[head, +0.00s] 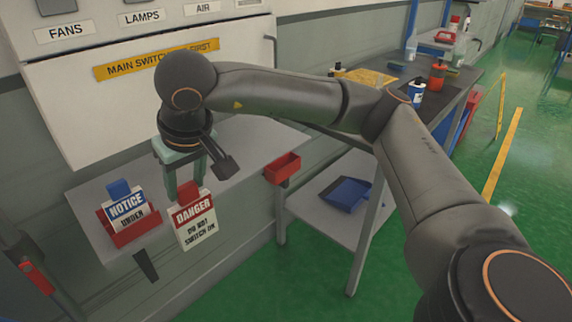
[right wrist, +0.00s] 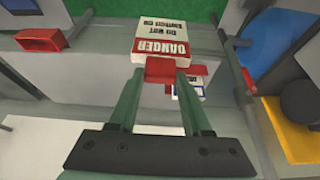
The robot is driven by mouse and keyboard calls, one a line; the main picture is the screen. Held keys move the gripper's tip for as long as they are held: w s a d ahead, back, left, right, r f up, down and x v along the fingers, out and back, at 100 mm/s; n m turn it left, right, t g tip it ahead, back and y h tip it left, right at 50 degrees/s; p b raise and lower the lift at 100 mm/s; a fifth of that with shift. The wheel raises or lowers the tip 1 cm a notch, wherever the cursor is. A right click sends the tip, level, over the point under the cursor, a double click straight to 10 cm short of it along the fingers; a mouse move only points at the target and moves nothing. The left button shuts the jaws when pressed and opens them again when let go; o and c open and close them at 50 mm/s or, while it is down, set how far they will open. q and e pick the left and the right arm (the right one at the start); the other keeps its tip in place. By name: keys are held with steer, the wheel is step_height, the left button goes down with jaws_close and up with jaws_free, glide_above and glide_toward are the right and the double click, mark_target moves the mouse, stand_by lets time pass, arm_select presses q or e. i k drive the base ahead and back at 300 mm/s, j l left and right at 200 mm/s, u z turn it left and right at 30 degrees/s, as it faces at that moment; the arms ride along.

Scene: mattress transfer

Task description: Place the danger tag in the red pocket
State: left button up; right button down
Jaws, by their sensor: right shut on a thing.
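The white danger tag (head: 195,222) with its red header hangs upright from my right gripper (head: 186,190), which is shut on the red tab at its top. The right wrist view shows the fingers (right wrist: 160,85) closed on that tab, with the danger tag (right wrist: 162,38) beyond. It hangs in front of the grey ledge. An empty-looking red pocket (head: 283,168) is at the ledge's right end, apart from the tag; it also shows in the right wrist view (right wrist: 40,40). Another red pocket (head: 132,236) holds a blue-and-white notice tag (head: 127,207). My left gripper is not in view.
A grey wall cabinet (head: 120,95) with labels stands behind the ledge (head: 245,145). Green floor is open at the far right.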

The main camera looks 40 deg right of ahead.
mark_target(284, 173)
steer(key=i+l, duration=0.1)
steer(key=l, duration=0.9)
steer(key=i+l, duration=0.15)
steer(key=l, duration=0.8)
steer(key=i, duration=0.05)
